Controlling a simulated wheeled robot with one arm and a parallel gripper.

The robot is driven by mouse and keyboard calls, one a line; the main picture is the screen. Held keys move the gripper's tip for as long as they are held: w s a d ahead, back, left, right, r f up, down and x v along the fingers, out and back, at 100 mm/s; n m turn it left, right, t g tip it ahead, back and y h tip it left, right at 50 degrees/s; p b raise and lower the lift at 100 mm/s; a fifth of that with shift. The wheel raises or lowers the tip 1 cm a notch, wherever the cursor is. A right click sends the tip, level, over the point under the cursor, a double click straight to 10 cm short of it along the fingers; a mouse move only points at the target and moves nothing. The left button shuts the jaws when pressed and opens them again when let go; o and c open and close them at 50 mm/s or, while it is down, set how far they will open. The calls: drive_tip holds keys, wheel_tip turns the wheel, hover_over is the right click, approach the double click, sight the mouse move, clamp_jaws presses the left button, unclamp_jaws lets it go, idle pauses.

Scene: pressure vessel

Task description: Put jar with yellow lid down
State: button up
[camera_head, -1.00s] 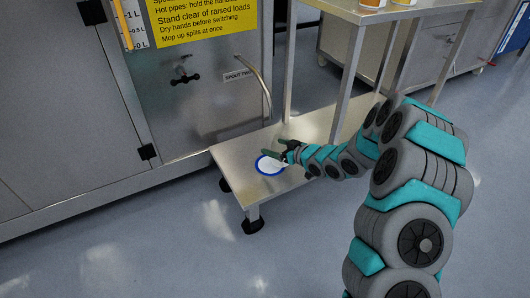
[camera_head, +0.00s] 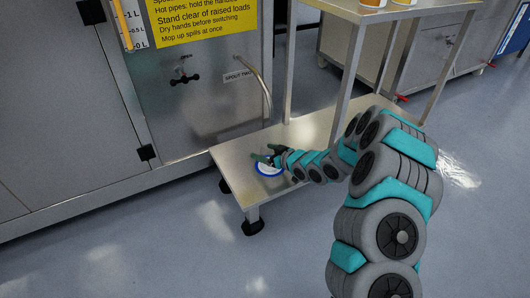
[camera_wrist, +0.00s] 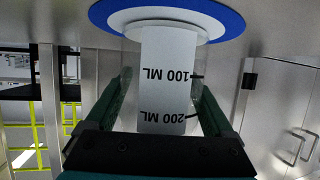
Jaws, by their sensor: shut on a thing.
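In the wrist view, which is upside down, a clear jar (camera_wrist: 165,75) with a white label marked 100 ML and 200 ML is between the two green fingers of my gripper (camera_wrist: 165,112). My gripper is shut on it. Its base is at the white disc with a blue rim (camera_wrist: 235,22); whether it touches cannot be told. No yellow lid shows. In the head view my gripper (camera_head: 266,158) is just above the blue-rimmed disc (camera_head: 267,175) on the low metal shelf (camera_head: 235,163). The jar cannot be made out there.
A bent spout pipe (camera_head: 262,80) labelled SPOUT TWO comes from the steel vessel cabinet (camera_head: 195,105) behind the shelf. A table leg (camera_head: 341,95) rises to the right of my gripper. Orange-and-white containers (camera_head: 372,3) stand on the upper table. The floor in front is clear.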

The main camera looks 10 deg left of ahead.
drive_tip(key=o, duration=1.2)
drive_tip(key=shift+s+d+r, duration=0.25)
drive_tip(key=shift+d+r, duration=0.05)
drive_tip(key=shift+d, duration=0.1)
drive_tip(key=v, duration=1)
drive_tip(key=shift+s+p, duration=0.15)
drive_tip(key=shift+p, duration=0.2)
drive_tip(key=shift+s+d+r, duration=0.2)
drive_tip(key=shift+s+d, duration=0.05)
drive_tip(key=shift+d, duration=0.05)
drive_tip(key=shift+d, duration=0.1)
